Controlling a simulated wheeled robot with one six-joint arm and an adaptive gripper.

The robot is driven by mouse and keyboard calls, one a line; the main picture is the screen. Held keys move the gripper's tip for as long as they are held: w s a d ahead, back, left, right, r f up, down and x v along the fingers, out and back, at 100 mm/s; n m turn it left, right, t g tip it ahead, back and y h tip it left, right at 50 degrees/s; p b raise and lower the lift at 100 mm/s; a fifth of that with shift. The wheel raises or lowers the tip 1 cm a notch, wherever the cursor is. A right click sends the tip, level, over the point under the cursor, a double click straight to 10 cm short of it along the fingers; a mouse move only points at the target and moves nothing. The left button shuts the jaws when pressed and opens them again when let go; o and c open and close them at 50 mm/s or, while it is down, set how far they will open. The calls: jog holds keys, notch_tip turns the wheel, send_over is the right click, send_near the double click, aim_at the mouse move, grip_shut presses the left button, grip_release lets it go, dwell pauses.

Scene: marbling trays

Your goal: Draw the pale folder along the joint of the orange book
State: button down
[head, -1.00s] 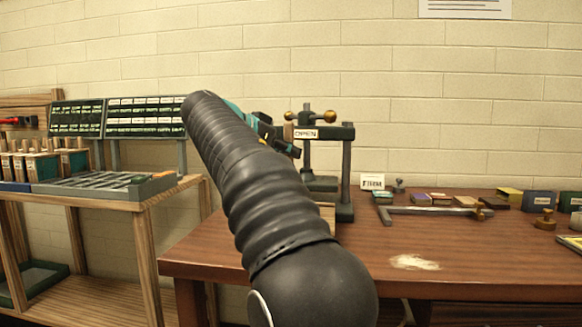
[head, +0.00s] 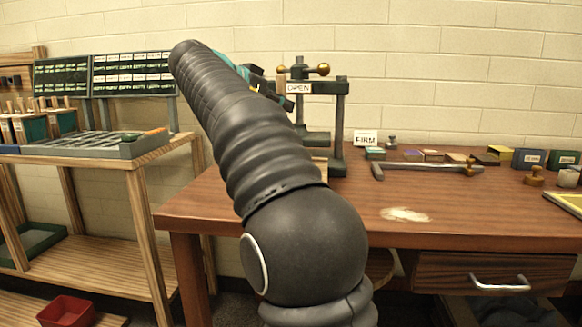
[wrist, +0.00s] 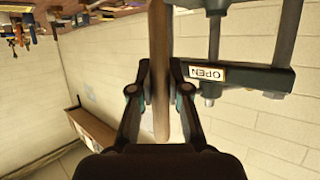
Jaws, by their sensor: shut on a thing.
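My gripper (wrist: 160,85) is shut on a long, flat tan piece with a rounded end, which looks like the folder (wrist: 161,60). The piece runs out past the fingertips to the top edge of the wrist view. In the head view my gripper (head: 262,82) is mostly hidden behind my dark arm, just left of the press's OPEN sign. A small tan part (head: 281,84) shows beside it there. I cannot pick out the orange book for certain in either view.
A dark press (head: 341,125) with an OPEN sign stands on the brown table (head: 330,215), close right of my gripper. Small books, a bar clamp (head: 425,172) and a FIRM card (head: 366,138) lie farther right. A shelf (head: 150,150) stands left; a red bin (head: 66,310) is low.

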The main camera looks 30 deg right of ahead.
jog(key=shift+f, duration=0.15)
jog(key=f+b, duration=0.5)
jog(key=b, duration=0.1)
jog(key=shift+s+a+f, duration=0.2)
jog(key=shift+s+f, duration=0.05)
jog(key=shift+f, duration=0.15)
jog(key=shift+f+b, duration=0.3)
jog(key=shift+f, duration=0.05)
dwell(0.6)
jog(key=shift+s+a, duration=0.1)
jog(key=shift+s, duration=0.05)
jog(key=shift+s+a, duration=0.15)
jog(key=shift+s, duration=0.05)
jog(key=shift+s+a+f+b, duration=0.1)
jog(key=shift+s+a+b, duration=0.15)
jog(key=shift+b, duration=0.25)
dwell(0.5)
jog(key=shift+s, duration=0.1)
notch_tip(320, 180, up, 7)
jog(key=p, duration=0.6)
dwell(0.6)
